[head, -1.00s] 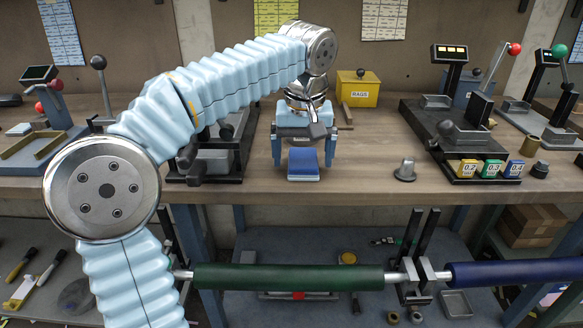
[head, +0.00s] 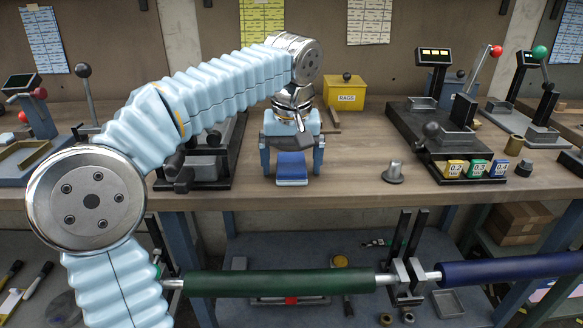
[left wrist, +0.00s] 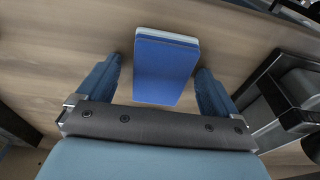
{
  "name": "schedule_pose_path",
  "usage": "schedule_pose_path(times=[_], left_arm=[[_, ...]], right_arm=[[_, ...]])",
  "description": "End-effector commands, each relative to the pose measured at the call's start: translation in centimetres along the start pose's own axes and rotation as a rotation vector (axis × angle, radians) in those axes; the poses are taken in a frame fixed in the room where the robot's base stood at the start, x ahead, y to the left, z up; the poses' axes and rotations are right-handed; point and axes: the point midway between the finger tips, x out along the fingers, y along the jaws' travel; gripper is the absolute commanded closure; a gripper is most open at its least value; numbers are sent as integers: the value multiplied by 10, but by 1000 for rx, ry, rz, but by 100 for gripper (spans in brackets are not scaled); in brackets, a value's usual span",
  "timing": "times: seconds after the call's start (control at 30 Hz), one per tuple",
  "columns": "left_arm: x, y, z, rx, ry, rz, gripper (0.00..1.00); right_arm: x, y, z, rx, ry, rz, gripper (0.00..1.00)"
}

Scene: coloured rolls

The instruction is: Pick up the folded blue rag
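The folded blue rag (head: 291,167) lies on the wooden bench near its front edge. In the left wrist view the rag (left wrist: 166,68) shows between the two fingers, with a pale layer along its far edge. My left gripper (head: 291,170) comes down over the rag with a finger on each side. In the left wrist view the gripper (left wrist: 163,85) is open, with a gap between the rag and each finger. Whether the fingertips touch the bench is hard to tell. My right gripper is not in view.
A yellow RAGS box (head: 345,93) stands behind on the bench (head: 350,165). A dark device (head: 212,160) stands just left of the gripper. A grey knob-like part (head: 393,172) and a dark lever fixture (head: 437,125) are to the right. A green roll (head: 280,283) hangs in front below.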

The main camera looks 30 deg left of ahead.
Motion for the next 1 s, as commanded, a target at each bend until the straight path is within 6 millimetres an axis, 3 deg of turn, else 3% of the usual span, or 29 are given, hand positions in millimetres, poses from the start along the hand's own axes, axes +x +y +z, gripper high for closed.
schedule_pose_path(times=[0.03, 0.4, 0.77, 0.87, 1.0], left_arm=[[0, 0, 0, 0, 0, 0, 8], [0, 0, 0, 0, -1, 0, 62], [-3, 0, -1, -1, 0, 0, 62], [-13, 0, -3, 0, 1, 1, 62], [-43, 1, -2, 2, 4, 4, 62]], right_arm=[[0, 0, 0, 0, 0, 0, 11], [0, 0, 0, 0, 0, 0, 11], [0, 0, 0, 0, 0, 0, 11], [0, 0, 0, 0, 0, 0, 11], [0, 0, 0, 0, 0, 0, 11]])
